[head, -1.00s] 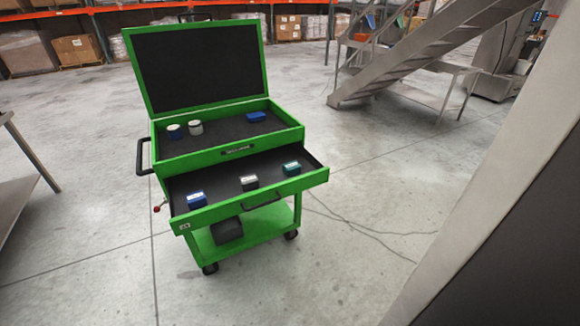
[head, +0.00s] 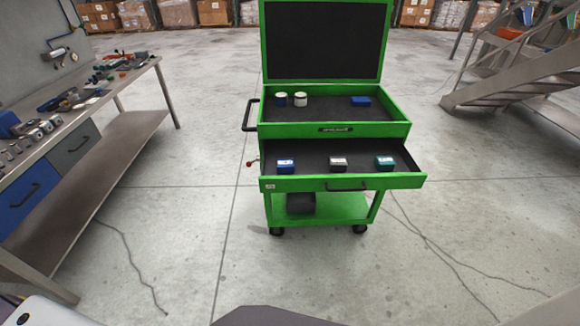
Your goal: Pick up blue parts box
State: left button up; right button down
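A green tool cart (head: 345,130) stands ahead with its lid up and its drawer (head: 312,183) pulled out. In the drawer lie a blue box with a pale top (head: 285,167) at the left, a dark grey box with a pale top (head: 338,165) in the middle and a teal box (head: 384,163) at the right. A flat blue box (head: 360,101) lies in the upper tray at the right. I cannot tell from its looks which blue one is the parts box. Neither gripper shows in the head view.
Two small jars (head: 291,99) stand in the upper tray. A workbench (head: 110,92) with tools stands at the left. A metal staircase (head: 515,72) is at the right. The concrete floor around the cart is clear, apart from thin dark lines like cracks.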

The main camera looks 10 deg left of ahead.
aim_at(285, 166)
jog(key=i+j+z, duration=0.25)
jog(key=j+z, duration=0.2)
jog(key=j, duration=0.6)
jog(key=i+j+z, duration=0.15)
jog(key=j+z, duration=0.35)
jog(key=j, duration=0.55)
jog(key=k+j+z, duration=0.1)
jog(key=j+z, duration=0.35)
jog(key=j, duration=0.6)
